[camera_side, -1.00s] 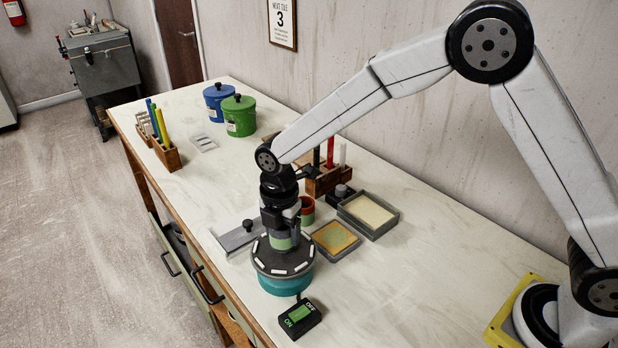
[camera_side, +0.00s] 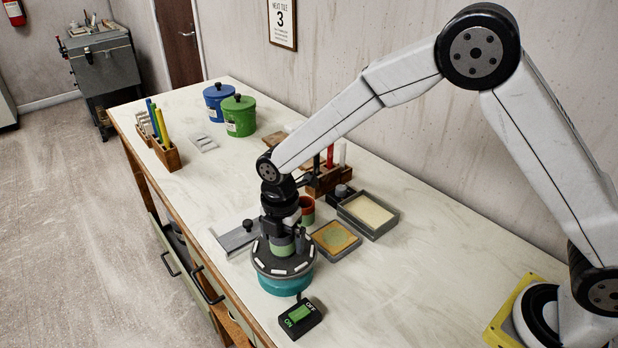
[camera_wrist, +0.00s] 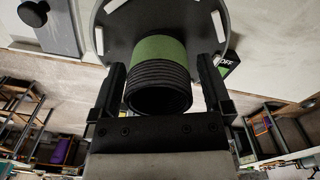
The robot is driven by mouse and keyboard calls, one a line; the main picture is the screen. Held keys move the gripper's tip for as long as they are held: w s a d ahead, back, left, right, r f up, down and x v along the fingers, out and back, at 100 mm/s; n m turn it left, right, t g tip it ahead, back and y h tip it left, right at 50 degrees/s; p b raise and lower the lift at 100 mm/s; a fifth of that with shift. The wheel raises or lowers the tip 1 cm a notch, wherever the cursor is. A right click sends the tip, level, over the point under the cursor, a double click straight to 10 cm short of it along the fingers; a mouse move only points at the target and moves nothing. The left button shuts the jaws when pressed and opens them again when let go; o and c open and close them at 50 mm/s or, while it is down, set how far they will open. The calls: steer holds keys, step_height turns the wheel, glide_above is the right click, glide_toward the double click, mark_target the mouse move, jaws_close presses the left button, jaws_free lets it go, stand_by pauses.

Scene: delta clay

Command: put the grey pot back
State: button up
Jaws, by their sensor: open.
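The grey pot (camera_wrist: 160,85), ribbed and dark with a green band, stands on the dark disc of the wheel (camera_side: 284,268), which has white marks and a teal base. In the side view the pot's green band (camera_side: 281,244) shows just under my gripper (camera_side: 284,234). In the wrist view my gripper (camera_wrist: 160,88) is open, with one finger on each side of the pot. Gaps show between the fingers and the pot. Part of the pot is hidden by the gripper in the side view.
A black ON/OFF switch box (camera_side: 299,318) lies in front of the wheel. A grey slab with a knob (camera_side: 238,238) is to its left. The right bench top is clear.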

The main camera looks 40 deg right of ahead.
steer(key=shift+r, duration=0.1)
step_height(320, 180, up, 12)
stand_by(0.7)
steer(key=shift+d, duration=0.1)
stand_by(0.4)
steer(key=s+d+f+m+t, duration=0.1)
steer(key=s+d+f+m, duration=0.2)
steer(key=s+d+m, duration=0.5)
steer(key=s+d+f+m+t, duration=0.1)
steer(key=s+d+f+m, duration=0.2)
steer(key=s+d+m, duration=0.6)
steer(key=shift+d+f+m+t, duration=0.15)
steer(key=shift+f+m+t, duration=0.15)
steer(key=shift+m, duration=2.4)
steer(key=shift+w, duration=0.1)
